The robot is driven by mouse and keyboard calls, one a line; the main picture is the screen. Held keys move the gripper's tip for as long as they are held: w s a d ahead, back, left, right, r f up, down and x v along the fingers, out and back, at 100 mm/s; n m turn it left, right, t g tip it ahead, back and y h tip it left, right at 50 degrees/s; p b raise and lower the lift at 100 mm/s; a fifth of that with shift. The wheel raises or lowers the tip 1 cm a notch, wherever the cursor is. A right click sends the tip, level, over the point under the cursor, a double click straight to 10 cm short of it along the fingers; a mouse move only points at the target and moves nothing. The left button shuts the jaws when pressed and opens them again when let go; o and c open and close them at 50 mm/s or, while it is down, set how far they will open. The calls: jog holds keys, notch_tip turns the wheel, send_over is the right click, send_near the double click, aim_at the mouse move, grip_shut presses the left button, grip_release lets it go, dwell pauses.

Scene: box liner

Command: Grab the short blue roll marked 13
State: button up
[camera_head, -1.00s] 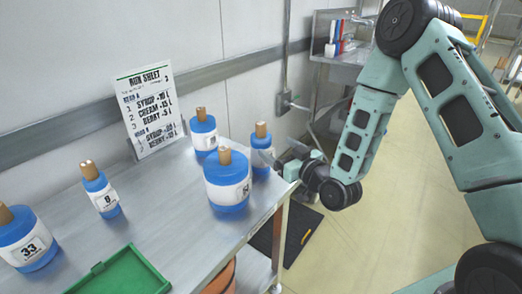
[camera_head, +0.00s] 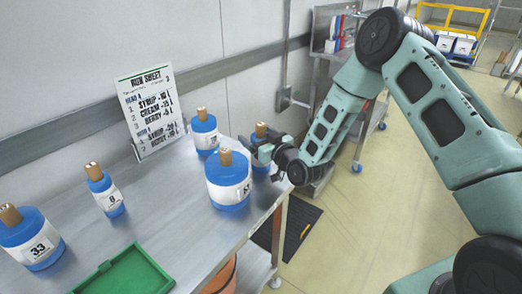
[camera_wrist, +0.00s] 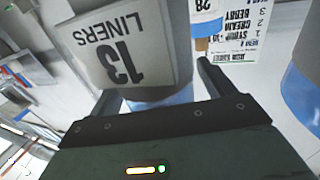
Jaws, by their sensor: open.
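The blue roll marked 13 (camera_wrist: 130,45) fills the middle of the wrist view, with its white label reading "13 LINERS" upside down. In the head view this roll (camera_head: 261,130) stands at the table's right end, its wooden core on top, mostly hidden behind my gripper and the big roll. My gripper (camera_head: 258,150) is at the roll. In the wrist view my gripper (camera_wrist: 158,92) is open, with one finger on either side of the roll. Whether the fingers touch it I cannot tell.
A big blue roll (camera_head: 228,195) stands close left of my gripper. A roll marked 28 (camera_wrist: 203,28) is behind; it also shows in the head view (camera_head: 205,140). A roll marked 33 (camera_head: 40,250), a slim roll (camera_head: 108,198), a green tray (camera_head: 125,272) and a run sheet (camera_head: 150,108) are further left.

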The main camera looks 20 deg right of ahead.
jog(key=c, duration=1.2)
jog(key=shift+c, duration=0.5)
jog(key=shift+r, duration=0.1)
